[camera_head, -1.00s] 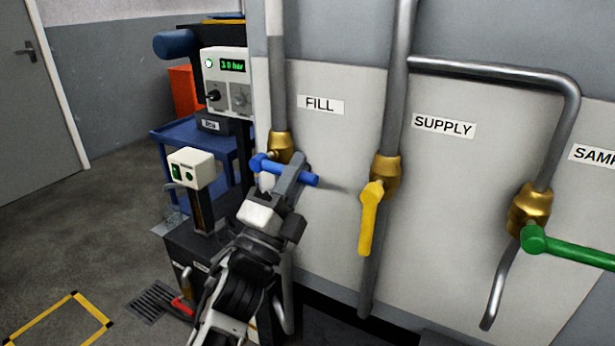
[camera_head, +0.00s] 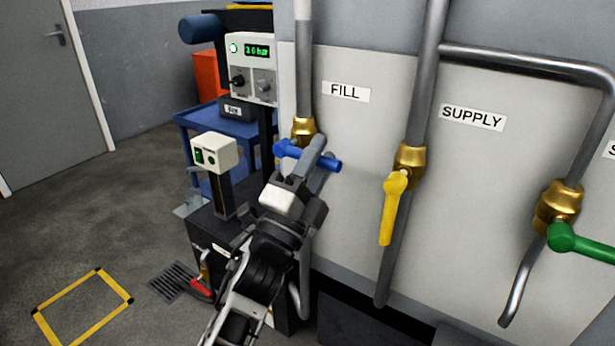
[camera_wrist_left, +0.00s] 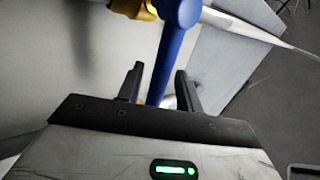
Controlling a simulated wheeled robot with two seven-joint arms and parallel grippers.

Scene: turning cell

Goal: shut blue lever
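The blue lever (camera_head: 330,163) is on the brass valve (camera_head: 304,131) of the pipe under the FILL label. It lies crosswise to that pipe, tilting slightly down to the right. My left gripper (camera_head: 318,150) is at the lever, hiding its middle part. In the left wrist view the blue lever (camera_wrist_left: 176,50) runs down between the two fingers of the left gripper (camera_wrist_left: 158,82). The fingers are open around it, with a narrow gap seen on both sides. My right gripper is not in view.
A yellow lever (camera_head: 392,208) on the SUPPLY pipe points down, right of my left gripper. A green lever (camera_head: 580,242) is at the right edge. A control post (camera_head: 214,155), a pressure unit (camera_head: 250,65) and a blue cart (camera_head: 235,135) stand left of the panel.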

